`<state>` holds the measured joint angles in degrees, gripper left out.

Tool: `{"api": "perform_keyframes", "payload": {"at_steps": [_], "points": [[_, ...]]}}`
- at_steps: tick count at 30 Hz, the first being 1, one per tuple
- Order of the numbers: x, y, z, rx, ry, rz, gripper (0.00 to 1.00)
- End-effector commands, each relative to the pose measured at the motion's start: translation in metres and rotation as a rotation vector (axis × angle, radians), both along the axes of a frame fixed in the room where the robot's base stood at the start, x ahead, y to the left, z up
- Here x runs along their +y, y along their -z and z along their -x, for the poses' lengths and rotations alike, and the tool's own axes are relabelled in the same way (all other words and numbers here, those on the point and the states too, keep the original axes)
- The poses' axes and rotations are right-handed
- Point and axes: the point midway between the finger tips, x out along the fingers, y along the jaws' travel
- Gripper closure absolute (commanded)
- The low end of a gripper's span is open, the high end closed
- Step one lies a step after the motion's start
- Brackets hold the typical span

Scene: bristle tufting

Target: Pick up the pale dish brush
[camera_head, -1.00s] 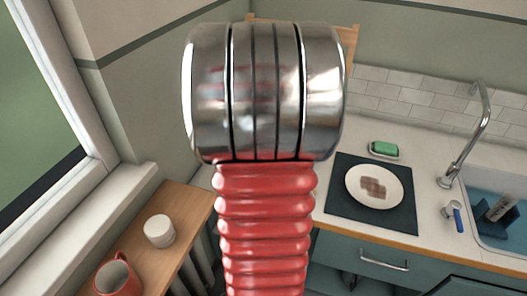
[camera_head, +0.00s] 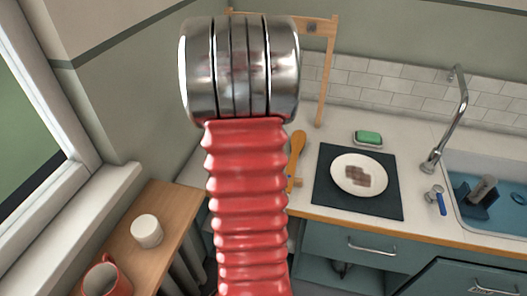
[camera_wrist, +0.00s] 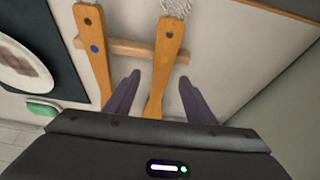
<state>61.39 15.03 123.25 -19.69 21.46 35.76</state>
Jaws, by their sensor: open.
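In the wrist view two wooden-handled brushes lie side by side across a wooden rest (camera_wrist: 128,49).
A dark mat (camera_head: 385,202) with a stained white plate (camera_head: 345,184) lies right of the brushes. A green sponge (camera_head: 368,137) sits behind it. The tap (camera_head: 460,110) and sink are further right. A white cup (camera_head: 147,231) and red mug (camera_head: 108,280) stand on the left ledge.

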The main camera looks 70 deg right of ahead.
Motion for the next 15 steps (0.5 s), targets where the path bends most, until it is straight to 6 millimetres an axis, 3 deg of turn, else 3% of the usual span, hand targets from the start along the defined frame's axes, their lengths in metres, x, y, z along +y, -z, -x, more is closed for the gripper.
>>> {"api": "perform_keyframes", "payload": {"at_steps": [6,15], "points": [[-0.007,0.018,-0.002,0.000,0.000,0.000,0.50],[-0.008,0.020,-0.002,-0.001,0.000,0.001,0.50]]}}
